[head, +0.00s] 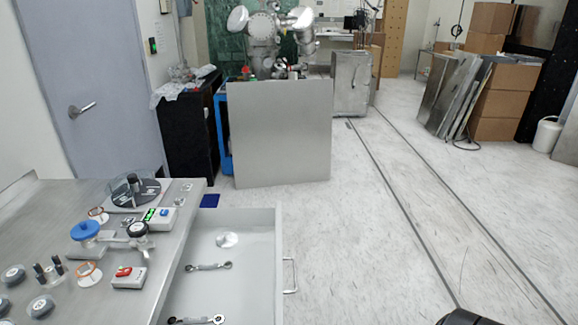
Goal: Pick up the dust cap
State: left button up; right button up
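No part here is labelled as the dust cap, and I cannot tell for certain which one it is. A round blue cap-like part (86,230) sits on a metal fitting on the steel bench at left. A pale flat disc (227,240) lies near the far end of the open drawer (250,285). Several small grey round parts, such as one near the bench front (41,306), also stand on the bench. Neither gripper's fingers show. Only a black rounded part of mine shows at the bottom right edge.
The drawer also holds wrenches (208,267). The bench (160,240) carries a dark round device (135,190), a box with a green display (158,215) and a red-switch box (128,277). A grey panel (280,133) stands beyond.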

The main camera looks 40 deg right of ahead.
aim_at(85, 230)
jog(key=l+z, duration=0.45)
jog(key=k+l+z, duration=0.1)
jog(key=l+z, duration=0.15)
jog(key=z, duration=0.15)
